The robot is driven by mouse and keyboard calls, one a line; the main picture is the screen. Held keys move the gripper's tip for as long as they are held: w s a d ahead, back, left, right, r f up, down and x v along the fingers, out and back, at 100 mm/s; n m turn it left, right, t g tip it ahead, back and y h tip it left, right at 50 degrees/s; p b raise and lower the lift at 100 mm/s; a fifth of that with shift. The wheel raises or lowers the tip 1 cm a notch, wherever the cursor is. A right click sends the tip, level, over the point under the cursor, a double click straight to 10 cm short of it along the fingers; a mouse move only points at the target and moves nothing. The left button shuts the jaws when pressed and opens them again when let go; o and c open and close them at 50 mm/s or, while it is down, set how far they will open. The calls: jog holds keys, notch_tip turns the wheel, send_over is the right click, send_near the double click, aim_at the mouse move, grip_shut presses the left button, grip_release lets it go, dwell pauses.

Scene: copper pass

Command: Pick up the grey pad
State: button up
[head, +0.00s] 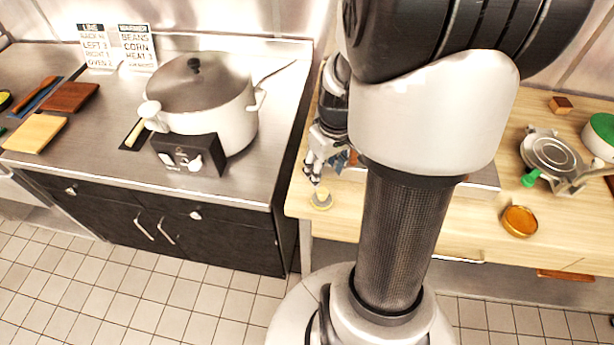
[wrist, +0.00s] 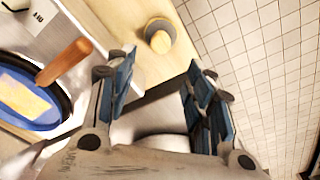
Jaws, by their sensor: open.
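A small round pad (wrist: 158,35), grey on top with a pale yellow part, lies near the edge of the wooden counter. In the head view a small yellowish-grey piece (head: 321,199) at the counter's front left corner appears to be the same pad. My gripper (wrist: 161,78) is open and empty, its blue-lined fingers spread apart. In the wrist view the pad shows beyond the fingertips, roughly in line with the gap between them. In the head view my gripper (head: 315,170) hangs just above the pad, apart from it. My arm hides much of the counter behind.
In the wrist view a blue pan (wrist: 62,112) with a wooden handle and yellow contents lies left of my gripper. In the head view an amber dish (head: 520,221) and a metal press (head: 552,155) stand right. A large pot (head: 205,105) stands on the left steel counter.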

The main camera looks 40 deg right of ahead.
aim_at(323, 191)
jog(key=f, duration=0.1)
jog(key=f+b, duration=0.1)
jog(key=f, duration=0.3)
jog(key=shift+w+f, duration=0.1)
jog(key=shift+w, duration=0.2)
jog(key=f+b, duration=0.1)
jog(key=f, duration=0.2)
jog(key=f+b, duration=0.1)
jog(key=shift+s+f+b, duration=0.25)
jog(key=shift+f+b, duration=0.05)
jog(key=shift+w+d+f, duration=0.1)
jog(key=shift+w+f, duration=0.05)
jog(key=shift+f, duration=0.3)
jog(key=shift+r, duration=0.1)
jog(key=shift+c, duration=0.2)
grip_shut()
